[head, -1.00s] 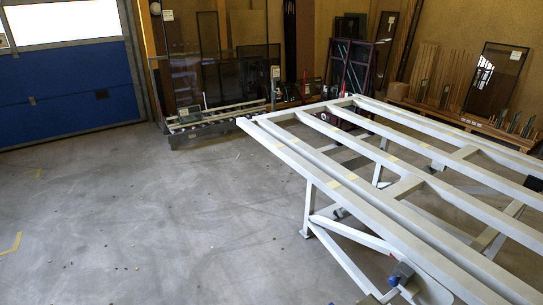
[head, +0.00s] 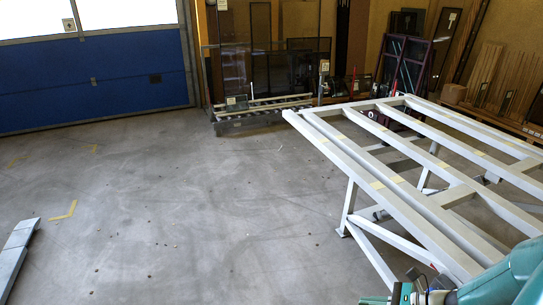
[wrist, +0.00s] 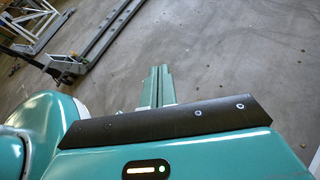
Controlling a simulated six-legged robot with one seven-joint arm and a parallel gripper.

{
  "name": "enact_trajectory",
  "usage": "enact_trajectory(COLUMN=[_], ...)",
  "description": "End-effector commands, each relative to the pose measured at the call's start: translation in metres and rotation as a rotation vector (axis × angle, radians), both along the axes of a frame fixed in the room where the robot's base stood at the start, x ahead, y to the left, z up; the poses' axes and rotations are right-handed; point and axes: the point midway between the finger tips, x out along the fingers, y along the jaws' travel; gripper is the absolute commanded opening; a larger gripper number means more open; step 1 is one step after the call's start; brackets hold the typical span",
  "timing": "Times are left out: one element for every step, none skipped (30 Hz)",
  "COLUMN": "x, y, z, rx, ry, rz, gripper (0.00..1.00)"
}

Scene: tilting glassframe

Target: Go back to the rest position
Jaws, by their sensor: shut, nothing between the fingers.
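My gripper (wrist: 157,86) shows in the wrist view as two slim green fingers, side by side and pressed together, with nothing between them. Bare concrete floor lies beyond the fingertips. In the head view my teal arm shows at the bottom right, in front of the near legs of the pale tilting glass frame (head: 404,205). The gripper's fingertips are hard to make out there.
The frame fills the right side. Glass panes (head: 262,62) and a low roller rack (head: 262,112) stand along the back wall. A blue door (head: 95,80) is at the back left. A grey metal beam (head: 18,245) lies at the left edge. Open floor fills the middle.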

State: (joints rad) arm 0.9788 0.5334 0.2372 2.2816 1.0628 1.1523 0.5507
Motion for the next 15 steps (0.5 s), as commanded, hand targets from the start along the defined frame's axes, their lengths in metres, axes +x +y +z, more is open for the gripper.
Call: enact_trajectory(x=[-0.002, -0.004, -0.007, -0.009, -0.012, -0.015, -0.017, -0.020, -0.023, -0.026, -0.029, -0.032, -0.034, -0.037, -0.041], y=[0.010, 0.016, 0.022, 0.027, 0.031, 0.037, 0.041, 0.045, 0.050, 0.054, 0.057, 0.061, 0.064, 0.067, 0.070], z=[0.011, 0.016, 0.023, 0.029, 0.034, 0.041, 0.046, 0.051, 0.058, 0.064, 0.069, 0.077, 0.082, 0.088, 0.095], rx=[-0.076, -0.119, -0.178, -0.220, -0.261, -0.317, -0.359, -0.401, -0.454, -0.494, -0.534, -0.589, -0.628, -0.668, -0.719], ry=[-0.031, -0.050, -0.076, -0.096, -0.117, -0.145, -0.166, -0.190, -0.220, -0.244, -0.268, -0.302, -0.327, -0.352, -0.386], rz=[0.083, 0.132, 0.197, 0.245, 0.292, 0.357, 0.404, 0.452, 0.515, 0.563, 0.609, 0.671, 0.716, 0.763, 0.822], gripper=[0.00, 0.00, 0.00, 0.00, 0.00, 0.00, 0.00, 0.00, 0.00, 0.00, 0.00, 0.00, 0.00, 0.00, 0.00])
